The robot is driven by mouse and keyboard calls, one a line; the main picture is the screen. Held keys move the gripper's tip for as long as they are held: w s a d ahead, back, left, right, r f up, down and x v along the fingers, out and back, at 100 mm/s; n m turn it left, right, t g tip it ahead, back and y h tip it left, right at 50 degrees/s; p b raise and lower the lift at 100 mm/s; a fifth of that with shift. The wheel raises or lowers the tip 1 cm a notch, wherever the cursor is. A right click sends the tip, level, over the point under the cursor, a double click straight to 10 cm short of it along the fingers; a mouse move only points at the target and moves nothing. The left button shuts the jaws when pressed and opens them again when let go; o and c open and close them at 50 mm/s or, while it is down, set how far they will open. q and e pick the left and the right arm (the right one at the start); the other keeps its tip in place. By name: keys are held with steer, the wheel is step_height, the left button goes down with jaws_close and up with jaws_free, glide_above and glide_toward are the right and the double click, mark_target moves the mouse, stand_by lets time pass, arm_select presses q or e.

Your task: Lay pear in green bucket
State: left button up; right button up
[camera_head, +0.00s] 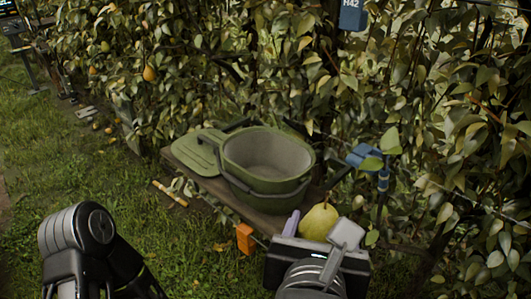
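The green bucket (235,165) stands upright on a wooden bench, open at the top, with a pale, empty-looking inside. A yellow-green pear (319,222) is in front of the bucket and to its right, stem up. My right gripper (318,228) is at the bottom centre-right, with one finger on each side of the pear; it appears shut on it. The lower part of the pear is hidden by the gripper. My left arm shows at the bottom left, but its gripper is not visible.
A green lid (196,152) lies on the wooden bench (222,189) left of the bucket. An orange block (245,238) is below the bench edge. Blue hand tools (366,157) are right of the bucket. Dense foliage rises behind; grass is open at left.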

steer(key=r+x, duration=0.1)
steer(key=x, duration=2.2)
steer(key=w+d+f+n+y, duration=0.1)
steer(key=w+d+f, duration=0.2)
steer(key=f, duration=0.5)
steer(key=w+d+f+n+y, duration=0.1)
steer(key=w+d+f+y, duration=0.1)
steer(key=f, duration=0.6)
steer(key=shift+w+d+f+n+y, duration=0.35)
steer(key=shift+w+d, duration=0.3)
steer(key=shift+w, duration=0.3)
steer(key=shift+s, duration=0.1)
